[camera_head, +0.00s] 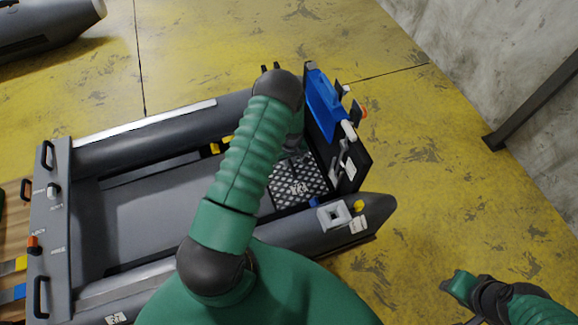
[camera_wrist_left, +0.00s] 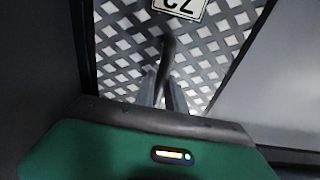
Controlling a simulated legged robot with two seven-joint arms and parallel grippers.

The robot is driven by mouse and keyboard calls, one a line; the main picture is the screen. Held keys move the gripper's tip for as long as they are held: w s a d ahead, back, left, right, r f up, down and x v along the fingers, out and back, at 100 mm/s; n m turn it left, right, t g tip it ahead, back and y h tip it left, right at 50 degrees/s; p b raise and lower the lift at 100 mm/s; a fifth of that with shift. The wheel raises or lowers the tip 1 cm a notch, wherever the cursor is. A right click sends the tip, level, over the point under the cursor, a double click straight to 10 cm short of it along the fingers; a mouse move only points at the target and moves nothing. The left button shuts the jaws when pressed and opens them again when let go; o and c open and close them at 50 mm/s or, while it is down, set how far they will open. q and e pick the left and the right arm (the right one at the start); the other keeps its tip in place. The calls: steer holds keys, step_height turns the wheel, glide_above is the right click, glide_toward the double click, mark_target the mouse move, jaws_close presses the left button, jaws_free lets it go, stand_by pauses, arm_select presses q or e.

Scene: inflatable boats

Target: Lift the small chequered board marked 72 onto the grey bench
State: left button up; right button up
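The small chequered board (camera_head: 300,182), black and white with a 72 label, lies inside the grey inflatable boat at its right end. In the left wrist view the board (camera_wrist_left: 215,45) fills the upper middle, its label upside down. My left gripper (camera_wrist_left: 163,82) is over the board, its two narrow fingers on either side of a dark upright bar that looks like a handle. I cannot tell whether they grip it. My arm hides this gripper in the head view. My right gripper (camera_head: 458,287) is low at the right, away from the boat; its fingers are unclear. A grey labelled crosspiece (camera_head: 57,225), possibly the bench, spans the boat's left end.
The boat's thick side tubes flank the board. A square grey fitting (camera_head: 333,214) sits on the near tube. The yellow floor (camera_head: 430,170) right of the boat is clear, up to a concrete wall.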

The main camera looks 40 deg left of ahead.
arm_select(q)
steer(key=shift+d, duration=0.1)
jaws_close()
steer(key=shift+d+r, duration=0.1)
steer(key=shift+d, duration=0.2)
arm_select(e)
steer(key=shift+w+d+f, duration=0.1)
steer(key=shift+d, duration=0.35)
arm_select(q)
steer(key=shift+a, duration=0.1)
arm_select(e)
steer(key=shift+a, duration=0.25)
steer(key=shift+d, duration=0.15)
arm_select(q)
steer(key=shift+r, duration=0.1)
